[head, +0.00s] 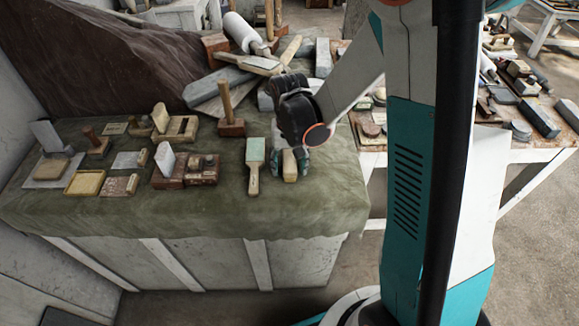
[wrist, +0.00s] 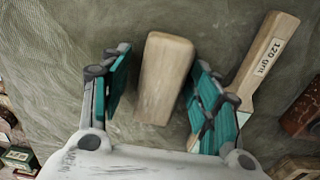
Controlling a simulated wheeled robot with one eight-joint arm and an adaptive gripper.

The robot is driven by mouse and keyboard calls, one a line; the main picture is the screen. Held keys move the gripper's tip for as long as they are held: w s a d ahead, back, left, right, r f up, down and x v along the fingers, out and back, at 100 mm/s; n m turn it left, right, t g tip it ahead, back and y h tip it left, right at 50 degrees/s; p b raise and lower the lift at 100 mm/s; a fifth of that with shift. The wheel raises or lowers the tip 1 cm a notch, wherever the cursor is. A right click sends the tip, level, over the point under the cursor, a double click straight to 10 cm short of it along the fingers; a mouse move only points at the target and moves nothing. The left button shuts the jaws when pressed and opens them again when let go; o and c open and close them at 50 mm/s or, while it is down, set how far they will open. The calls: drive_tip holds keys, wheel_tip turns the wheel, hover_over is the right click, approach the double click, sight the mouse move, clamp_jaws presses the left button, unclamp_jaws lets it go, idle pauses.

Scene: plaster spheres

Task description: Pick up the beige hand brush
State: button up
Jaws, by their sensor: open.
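The beige hand brush appears to be the plain beige block-shaped piece (wrist: 165,80), lying on the green cloth in the wrist view. It also shows as a small beige piece (head: 290,173) near the cloth's front right in the head view. My gripper (wrist: 160,64) is open, with one teal-padded finger on each side of the piece and a visible gap on both sides. In the head view my gripper (head: 289,158) points down over it and hides its far part.
A wooden-handled paddle marked "120 grit" (wrist: 268,50) lies close beside the right finger; its green face (head: 255,150) shows in the head view. Several blocks and tools stand left on the green cloth (head: 215,215). A wooden post (head: 227,105) rises behind. Bare cloth lies in front.

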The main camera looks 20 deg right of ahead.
sight(290, 160)
drive_tip(key=shift+c, duration=0.3)
drive_tip(key=c, duration=1.1)
drive_tip(key=shift+r, duration=0.15)
drive_tip(key=shift+c, duration=0.2)
wheel_tip(290, 160, up, 20)
drive_tip(key=p, duration=0.5)
drive_tip(key=shift+p, duration=0.3)
drive_tip(key=o, duration=0.4)
drive_tip(key=shift+c, duration=1.2)
